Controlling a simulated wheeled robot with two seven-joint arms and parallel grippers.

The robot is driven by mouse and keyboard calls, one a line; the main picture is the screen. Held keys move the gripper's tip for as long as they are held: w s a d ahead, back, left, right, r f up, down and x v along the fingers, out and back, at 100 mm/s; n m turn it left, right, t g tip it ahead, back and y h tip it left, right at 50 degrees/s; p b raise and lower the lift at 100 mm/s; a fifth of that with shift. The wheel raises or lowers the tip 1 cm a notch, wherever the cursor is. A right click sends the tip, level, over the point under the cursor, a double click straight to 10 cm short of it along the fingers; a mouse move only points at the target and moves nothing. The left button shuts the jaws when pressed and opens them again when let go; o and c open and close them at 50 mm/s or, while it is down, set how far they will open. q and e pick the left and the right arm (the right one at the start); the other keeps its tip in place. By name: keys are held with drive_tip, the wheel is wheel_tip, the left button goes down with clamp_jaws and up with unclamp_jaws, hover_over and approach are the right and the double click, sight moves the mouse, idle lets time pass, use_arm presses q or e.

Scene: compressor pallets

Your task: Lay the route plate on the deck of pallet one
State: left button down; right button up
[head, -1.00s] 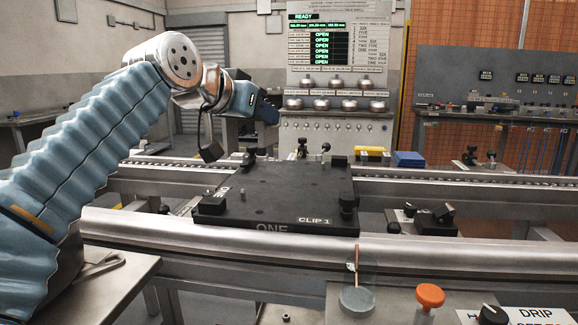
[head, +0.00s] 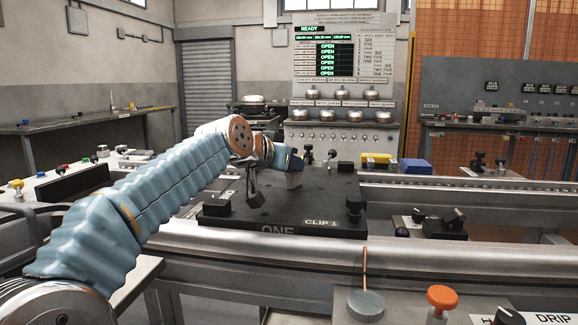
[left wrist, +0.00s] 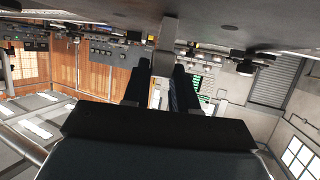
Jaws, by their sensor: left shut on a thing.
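Pallet one (head: 283,213) is a black deck marked ONE and CLIP 1, lying across the rails in the middle of the head view. My left gripper (head: 293,166) is over the rear part of its deck, with the arm reaching in from the left. It is shut on a small light grey piece, apparently the route plate (head: 294,181), whose lower edge is at or just above the deck; I cannot tell if it touches. In the left wrist view the grey piece (left wrist: 166,42) shows between the dark fingers (left wrist: 158,92), near the dark deck surface at the top. My right gripper is out of view.
A yellow block (head: 377,159) and a blue bin (head: 415,166) sit behind. An orange knob (head: 441,298) is in front. The deck's middle is mostly clear.

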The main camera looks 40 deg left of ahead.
use_arm(q)
drive_tip(key=c, duration=1.4)
unclamp_jaws()
drive_tip(key=shift+f, duration=0.15)
drive_tip(key=o, duration=0.5)
drive_tip(key=shift+r, duration=0.3)
drive_tip(key=v, duration=1.2)
drive_tip(key=shift+f, duration=0.1)
